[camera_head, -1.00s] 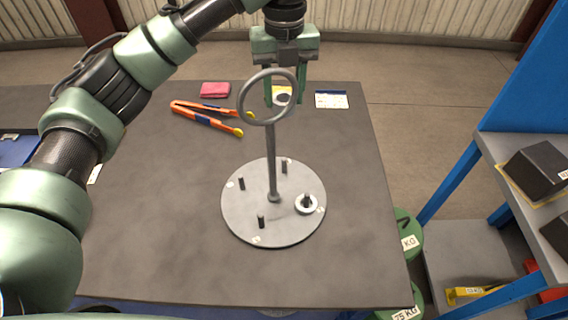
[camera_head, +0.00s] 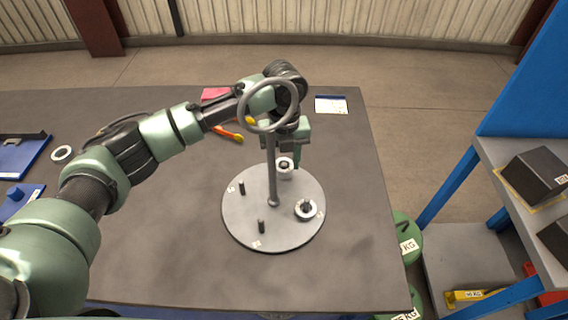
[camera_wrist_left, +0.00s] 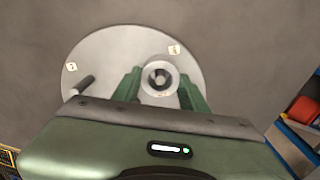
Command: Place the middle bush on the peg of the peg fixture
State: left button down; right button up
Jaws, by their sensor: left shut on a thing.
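The peg fixture (camera_head: 240,215) is a round grey plate with short dark pegs and a central post ending in a ring handle. My left gripper (camera_head: 286,157) points down over the plate's back peg. It is shut on a pale ring-shaped bush (camera_head: 285,175), which also shows between the fingers in the left wrist view (camera_wrist_left: 149,83). The dark top of the back peg (camera_head: 284,164) shows inside the bush's hole; how far down the bush sits cannot be told. Another bush (camera_head: 306,214) is around the right peg. The left and front pegs are bare. My right gripper is out of view.
A loose ring (camera_head: 62,153) lies at the table's left, near blue trays (camera_head: 22,155). The handle (camera_head: 241,106) stands beside my left wrist. The table's front is clear.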

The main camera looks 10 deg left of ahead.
pick_arm(q)
jog(key=shift+f, duration=0.8)
jog(key=shift+f, duration=0.1)
jog(key=c, duration=0.8)
grip_release()
jog(key=shift+o, duration=0.2)
notch_tip(320, 180, up, 12)
jog(key=b, duration=0.1)
jog(key=shift+b, duration=0.35)
